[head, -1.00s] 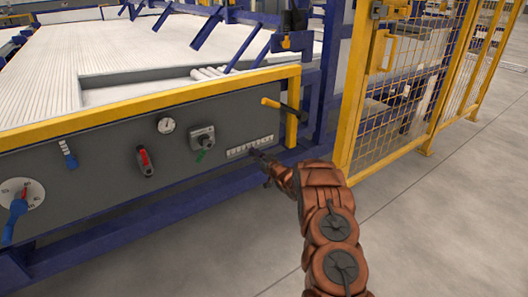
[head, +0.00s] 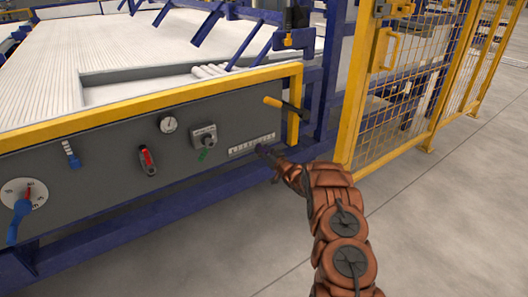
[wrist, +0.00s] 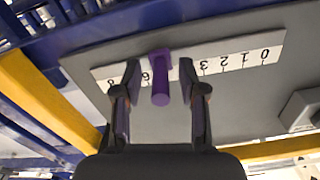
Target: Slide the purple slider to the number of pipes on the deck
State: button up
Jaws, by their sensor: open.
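In the wrist view the purple slider (wrist: 161,80) sits on a white number scale (wrist: 225,60), between the digits 6 and 3, near where 5 would be. It covers part of the scale. My gripper (wrist: 158,85) is open, with one finger on each side of the slider and visible gaps to both. The fingers hide some digits. In the head view my gripper (head: 265,152) is at the scale (head: 250,144) on the grey panel; the slider cannot be made out there. Several white pipes (head: 208,70) lie together on the deck (head: 130,92) behind the yellow rail.
The panel also carries a dial with a blue handle (head: 20,205), a red-handled switch (head: 147,160), a gauge (head: 168,124) and a grey knob box (head: 204,135). A yellow lever (head: 273,102) juts out above the scale. A yellow mesh fence (head: 410,90) stands to the right. The floor in front is clear.

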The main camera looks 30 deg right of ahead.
jog(key=s+d, duration=0.1)
jog(key=s, duration=1.1)
jog(key=shift+d, duration=0.4)
jog(key=shift+w, duration=0.1)
jog(key=s+a+r+g+h+p, duration=0.25)
jog(key=r+p, duration=0.35)
jog(key=r, duration=0.5)
jog(key=s+a+r+g+h+p, duration=0.15)
jog(key=r+g+p, duration=0.25)
jog(key=r+p, duration=0.5)
jog(key=s+a+r+g+h+p, duration=0.1)
jog(key=s+a+r+g+p, duration=0.2)
jog(key=s+r, duration=0.55)
jog(key=s+a+r+g+p, duration=0.3)
jog(key=s+a+r+p, duration=0.3)
jog(key=s, duration=0.8)
jog(key=s+a+r+g+y+p, duration=0.1)
jog(key=s+a+r+g+p, duration=0.2)
jog(key=s, duration=1.2)
jog(key=s+a+r+g+y+p, duration=0.1)
jog(key=s+a+r+g+p, duration=0.3)
jog(key=s+a+r+p, duration=0.4)
jog(key=s+a+r, duration=0.3)
jog(key=s+r, duration=0.3)
jog(key=r, duration=0.2)
jog(key=shift+s+a+n+p, duration=0.3)
jog(key=shift+a+p, duration=0.1)
jog(key=shift+r, duration=0.1)
